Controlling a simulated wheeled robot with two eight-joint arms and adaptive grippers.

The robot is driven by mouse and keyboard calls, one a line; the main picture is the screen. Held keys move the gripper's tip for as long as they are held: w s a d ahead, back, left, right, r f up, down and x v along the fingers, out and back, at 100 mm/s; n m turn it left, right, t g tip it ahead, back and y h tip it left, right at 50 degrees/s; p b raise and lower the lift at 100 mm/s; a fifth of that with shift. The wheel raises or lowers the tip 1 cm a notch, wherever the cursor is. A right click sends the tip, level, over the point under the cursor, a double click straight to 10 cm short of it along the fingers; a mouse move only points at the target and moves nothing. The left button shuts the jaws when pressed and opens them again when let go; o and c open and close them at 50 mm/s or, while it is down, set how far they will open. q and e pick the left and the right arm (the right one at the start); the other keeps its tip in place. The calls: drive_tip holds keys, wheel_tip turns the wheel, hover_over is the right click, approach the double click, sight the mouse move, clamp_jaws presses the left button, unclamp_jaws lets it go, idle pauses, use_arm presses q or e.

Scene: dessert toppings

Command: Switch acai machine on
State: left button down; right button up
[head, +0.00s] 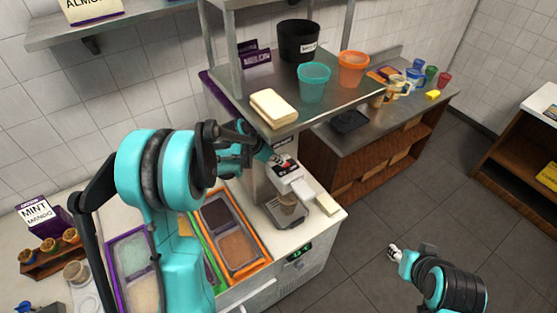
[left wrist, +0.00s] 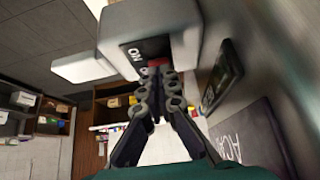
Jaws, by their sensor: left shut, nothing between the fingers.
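In the left wrist view, the machine's pale head (left wrist: 185,35) carries a dark panel lettered ON and a red switch (left wrist: 158,62). My left gripper (head: 273,158) is at the machine's head in the head view. In the left wrist view, its fingers (left wrist: 157,78) are shut and empty, with their tips right at the red switch. They partly hide it, and I cannot tell whether they touch. My right gripper (head: 394,252) is far from the machine, over the floor.
The metal shelf (head: 350,92) overhangs close above my left gripper, bearing tubs and a pale block. Topping trays (head: 235,248) lie left of the machine. A wooden side counter (head: 375,155) with cups stands behind.

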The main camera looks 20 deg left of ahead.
use_arm(q)
drive_tip(key=b, duration=0.1)
drive_tip(key=f+t+b, duration=0.1)
drive_tip(key=f+h+b, duration=0.1)
drive_tip(key=b, duration=0.1)
drive_tip(key=shift+s+a+f, duration=0.1)
drive_tip(key=shift+s+a, duration=0.2)
drive_tip(key=shift+r+p, duration=0.45)
drive_tip(key=shift+r, duration=0.05)
drive_tip(key=shift+w+d, duration=0.1)
drive_tip(key=shift+f, duration=0.1)
drive_tip(key=shift+s+a+f+b, duration=0.3)
drive_tip(key=shift+s+a+b, duration=0.1)
drive_tip(key=shift+s, duration=0.2)
drive_tip(key=shift+f, duration=0.1)
